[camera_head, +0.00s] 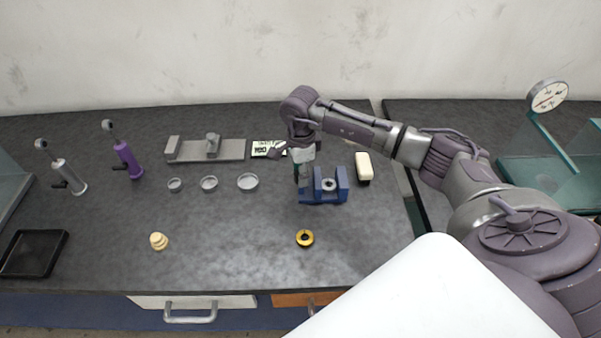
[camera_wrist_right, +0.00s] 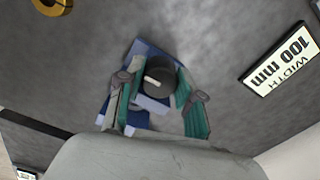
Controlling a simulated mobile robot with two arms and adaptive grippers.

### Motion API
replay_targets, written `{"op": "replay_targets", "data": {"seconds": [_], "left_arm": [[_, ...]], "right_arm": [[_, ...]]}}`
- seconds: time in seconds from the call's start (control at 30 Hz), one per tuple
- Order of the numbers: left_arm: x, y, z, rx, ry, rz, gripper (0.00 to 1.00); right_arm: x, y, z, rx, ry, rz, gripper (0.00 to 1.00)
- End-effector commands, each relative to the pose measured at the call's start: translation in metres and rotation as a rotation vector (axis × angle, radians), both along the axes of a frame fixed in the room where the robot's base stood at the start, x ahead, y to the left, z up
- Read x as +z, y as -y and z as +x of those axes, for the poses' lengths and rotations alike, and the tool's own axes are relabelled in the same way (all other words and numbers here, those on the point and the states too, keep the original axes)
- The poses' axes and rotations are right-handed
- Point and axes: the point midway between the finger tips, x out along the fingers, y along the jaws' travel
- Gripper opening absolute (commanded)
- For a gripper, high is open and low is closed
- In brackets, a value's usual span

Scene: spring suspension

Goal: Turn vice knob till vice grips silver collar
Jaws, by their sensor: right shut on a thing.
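The blue vice (camera_head: 327,196) stands on the dark worktop near the right end of the bench. The silver collar (camera_head: 328,184) sits between its jaws; whether the jaws touch it I cannot tell. My right gripper (camera_head: 299,170) reaches down at the left end of the vice. In the right wrist view its green fingers (camera_wrist_right: 155,105) are on either side of the dark round vice knob (camera_wrist_right: 161,78), shut on it. The wrist view hides most of the vice behind the knob and fingers. My left gripper is not in view.
A gold ring (camera_head: 305,238) lies in front of the vice. A label plate (camera_head: 268,149) and a grey slide fixture (camera_head: 206,150) are behind left. Small grey rings (camera_head: 248,181) lie left; the front middle is mostly clear.

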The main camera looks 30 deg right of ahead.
Motion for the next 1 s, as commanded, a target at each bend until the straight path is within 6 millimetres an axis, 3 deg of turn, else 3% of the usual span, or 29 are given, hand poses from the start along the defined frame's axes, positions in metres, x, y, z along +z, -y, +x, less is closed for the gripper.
{"op": "replay_targets", "data": {"seconds": [0.03,0.07,0.2,0.57,0.73,1.0], "left_arm": [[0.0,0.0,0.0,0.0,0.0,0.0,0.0],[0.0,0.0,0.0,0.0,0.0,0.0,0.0],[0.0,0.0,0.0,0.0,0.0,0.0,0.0],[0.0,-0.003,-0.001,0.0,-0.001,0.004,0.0],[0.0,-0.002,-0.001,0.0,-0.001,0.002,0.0],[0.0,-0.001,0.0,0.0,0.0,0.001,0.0]], "right_arm": [[0.001,0.0,0.001,0.0,0.002,0.0,0.01],[0.001,0.0,0.001,0.0,0.002,0.0,0.38],[0.001,0.0,0.001,0.001,0.001,0.001,0.61],[0.004,0.0,0.001,0.001,0.002,-0.001,0.61],[0.028,0.0,0.001,0.002,0.005,0.0,0.61],[0.086,0.0,0.001,0.001,0.006,-0.001,0.61]]}}
